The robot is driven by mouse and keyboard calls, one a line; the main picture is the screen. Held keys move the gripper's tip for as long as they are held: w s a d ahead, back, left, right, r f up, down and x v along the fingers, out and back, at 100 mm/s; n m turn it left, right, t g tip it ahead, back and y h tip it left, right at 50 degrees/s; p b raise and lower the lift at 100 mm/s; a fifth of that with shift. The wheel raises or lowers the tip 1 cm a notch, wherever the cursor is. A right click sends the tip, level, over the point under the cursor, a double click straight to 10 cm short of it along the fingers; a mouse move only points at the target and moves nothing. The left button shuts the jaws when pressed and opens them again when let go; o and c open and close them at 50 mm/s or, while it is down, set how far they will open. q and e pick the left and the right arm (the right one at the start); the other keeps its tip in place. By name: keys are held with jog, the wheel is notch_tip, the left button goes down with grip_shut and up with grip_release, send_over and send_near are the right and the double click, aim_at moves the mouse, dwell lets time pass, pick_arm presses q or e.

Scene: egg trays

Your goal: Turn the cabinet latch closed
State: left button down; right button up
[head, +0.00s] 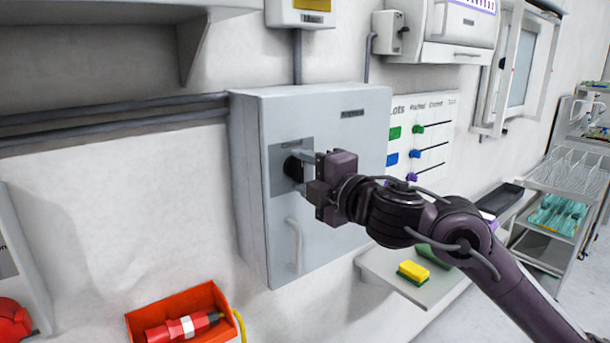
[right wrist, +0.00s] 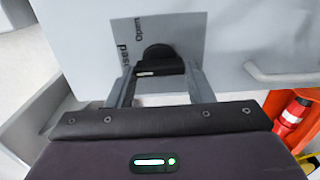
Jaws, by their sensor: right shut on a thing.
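The grey cabinet (head: 345,120) hangs on the wall with its door shut against the body. Its black latch knob (head: 291,168) sits on a darker grey plate on the door. My right gripper (head: 305,170) reaches it from the right and is shut on the latch. In the right wrist view, the fingers (right wrist: 158,88) stand on both sides of the latch's black handle (right wrist: 160,67). The plate (right wrist: 190,35) there carries printed words, one reading "Open" and one partly hidden. The latch's exact angle is hard to tell. My left gripper is not in view.
A pale door handle (head: 295,246) stands below the latch. An orange bin (head: 215,292) with a red tool is at the lower left. A shelf (head: 395,287) with a yellow-green sponge (head: 412,271) lies below right. Pipes (head: 120,122) run along the wall at left.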

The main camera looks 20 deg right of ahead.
jog(key=o, duration=1)
jog(key=b+v, duration=0.2)
jog(key=v, duration=0.5)
jog(key=shift+s, duration=0.4)
jog(key=shift+d, duration=0.1)
